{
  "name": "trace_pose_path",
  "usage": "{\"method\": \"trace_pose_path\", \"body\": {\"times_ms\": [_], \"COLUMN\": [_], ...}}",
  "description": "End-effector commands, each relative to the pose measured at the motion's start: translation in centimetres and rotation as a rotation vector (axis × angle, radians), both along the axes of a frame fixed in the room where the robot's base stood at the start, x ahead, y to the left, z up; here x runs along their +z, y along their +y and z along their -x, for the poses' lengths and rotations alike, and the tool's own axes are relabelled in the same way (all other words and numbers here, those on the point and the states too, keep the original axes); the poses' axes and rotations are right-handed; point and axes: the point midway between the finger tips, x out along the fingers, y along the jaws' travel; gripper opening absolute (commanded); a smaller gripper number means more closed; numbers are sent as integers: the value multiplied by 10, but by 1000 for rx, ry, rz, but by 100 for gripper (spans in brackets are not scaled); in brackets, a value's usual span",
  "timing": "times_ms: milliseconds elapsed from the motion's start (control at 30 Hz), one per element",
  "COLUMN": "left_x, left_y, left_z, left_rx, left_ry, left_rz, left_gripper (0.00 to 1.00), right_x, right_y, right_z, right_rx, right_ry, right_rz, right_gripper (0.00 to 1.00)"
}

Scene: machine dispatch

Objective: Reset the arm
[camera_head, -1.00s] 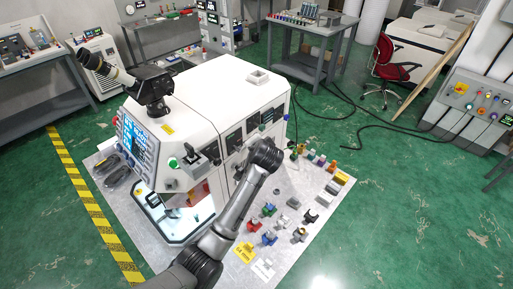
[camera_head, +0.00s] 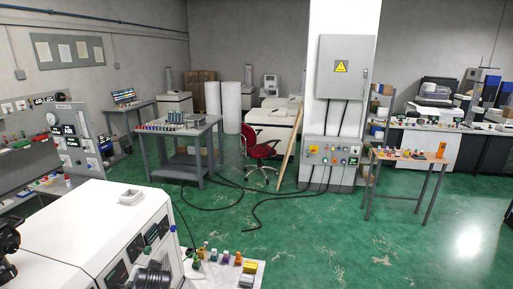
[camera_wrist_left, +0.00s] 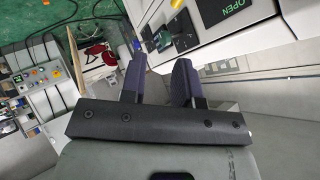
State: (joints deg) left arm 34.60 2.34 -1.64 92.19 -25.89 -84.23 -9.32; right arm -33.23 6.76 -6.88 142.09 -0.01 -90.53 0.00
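My left gripper (camera_wrist_left: 161,56) shows in the left wrist view, with its two dark fingers apart and a gap between them. I see nothing held between the fingers. Neither gripper shows in the head view, and my right gripper is in no view.
Several small coloured parts (camera_head: 225,257) stand on the plate right of the machine. A grey workbench (camera_head: 185,131), a red chair (camera_head: 262,146), a control panel (camera_head: 332,151) and a small wooden table (camera_head: 408,163) stand further back. Green floor between them is open, with black cables.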

Motion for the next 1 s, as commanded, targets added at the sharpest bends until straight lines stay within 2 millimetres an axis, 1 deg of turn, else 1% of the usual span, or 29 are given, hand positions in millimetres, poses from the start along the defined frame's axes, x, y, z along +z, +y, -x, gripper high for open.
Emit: {"method": "trace_pose_path", "body": {"times_ms": [33,167,200,267,300,367,467,567,600,667,700,767,800,867,900,967,1000], "left_x": [19,63,75,83,86,85,73,55,46,33,23,7,-3,-20,-31,-49,-61], "left_y": [-8,-28,-34,-42,-48,-56,-70,-82,-86,-91,-94,-97,-98,-99,-100,-100,-100], "left_z": [4,18,25,38,48,66,102,140,156,181,199,225,243,268,285,309,324], "left_rx": [-8,-47,-64,-90,-108,-136,-189,-234,-249,-268,-278,-285,-286,-280,-274,-262,-254], "left_ry": [-59,-191,-224,-256,-272,-283,-274,-238,-217,-182,-153,-106,-70,-11,31,99,147], "left_rz": [53,167,196,236,261,294,342,375,387,401,412,423,428,436,439,446,451], "left_gripper": [29,29,29,29,29,29,29,29,29,29,29,29,29,29,29,29,29], "right_x": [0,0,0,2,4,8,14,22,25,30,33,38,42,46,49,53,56], "right_y": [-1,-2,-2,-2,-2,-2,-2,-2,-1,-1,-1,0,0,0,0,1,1], "right_z": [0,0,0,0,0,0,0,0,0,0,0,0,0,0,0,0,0], "right_rx": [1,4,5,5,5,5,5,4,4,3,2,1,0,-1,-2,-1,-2], "right_ry": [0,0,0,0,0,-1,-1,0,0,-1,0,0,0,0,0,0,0], "right_rz": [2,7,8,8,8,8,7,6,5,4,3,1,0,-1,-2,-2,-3], "right_gripper": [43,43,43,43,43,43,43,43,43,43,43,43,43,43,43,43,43]}}
